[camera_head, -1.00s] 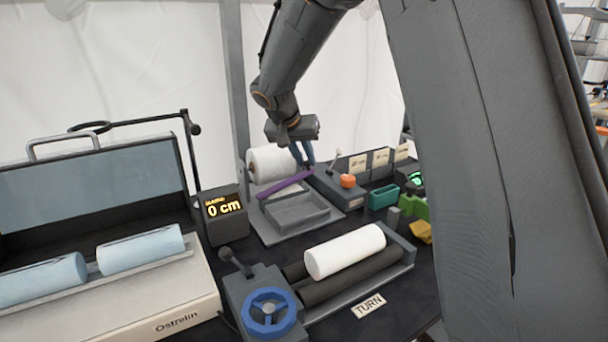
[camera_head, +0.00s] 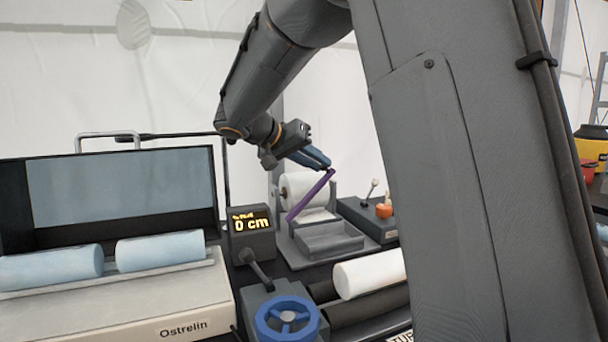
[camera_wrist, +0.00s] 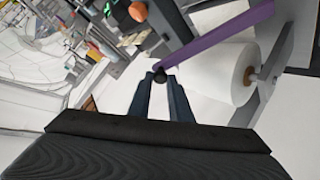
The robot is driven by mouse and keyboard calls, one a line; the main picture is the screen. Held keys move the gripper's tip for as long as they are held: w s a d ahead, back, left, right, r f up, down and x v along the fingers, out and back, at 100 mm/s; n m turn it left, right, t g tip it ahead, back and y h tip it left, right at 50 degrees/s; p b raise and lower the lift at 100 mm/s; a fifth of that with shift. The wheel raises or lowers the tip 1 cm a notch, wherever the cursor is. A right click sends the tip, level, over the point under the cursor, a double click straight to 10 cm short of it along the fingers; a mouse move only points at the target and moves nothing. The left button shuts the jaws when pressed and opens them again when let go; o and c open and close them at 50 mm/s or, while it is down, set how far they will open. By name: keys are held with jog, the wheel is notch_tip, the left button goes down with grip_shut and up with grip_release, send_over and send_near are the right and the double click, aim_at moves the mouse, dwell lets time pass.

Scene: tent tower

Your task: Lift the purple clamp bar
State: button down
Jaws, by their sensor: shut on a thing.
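The purple clamp bar (camera_head: 311,196) is tilted steeply in the head view, its right end high and its left end low in front of the white roll (camera_head: 301,188). My gripper (camera_head: 325,165) is shut on the bar's raised right end. In the wrist view the two fingertips (camera_wrist: 160,76) meet at the end of the purple bar (camera_wrist: 220,41), which runs up to the right across the white roll (camera_wrist: 215,72). The bar's left end stays near the grey roll stand (camera_head: 285,247); I cannot tell how it is attached there.
A display box (camera_head: 251,232) reading 0 cm stands left of the roll stand. A blue handwheel (camera_head: 287,317) and a second white roll (camera_head: 370,272) are in front. An orange knob (camera_head: 384,211) sits to the right. The open Ostrelin case (camera_head: 150,312) fills the left.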

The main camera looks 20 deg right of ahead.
aim_at(317, 188)
jog(key=shift+a, duration=0.1)
dwell(0.4)
jog(key=c, duration=1.6)
grip_release()
jog(key=shift+c, duration=0.2)
notch_tip(317, 188, up, 10)
jog(key=shift+s, duration=0.15)
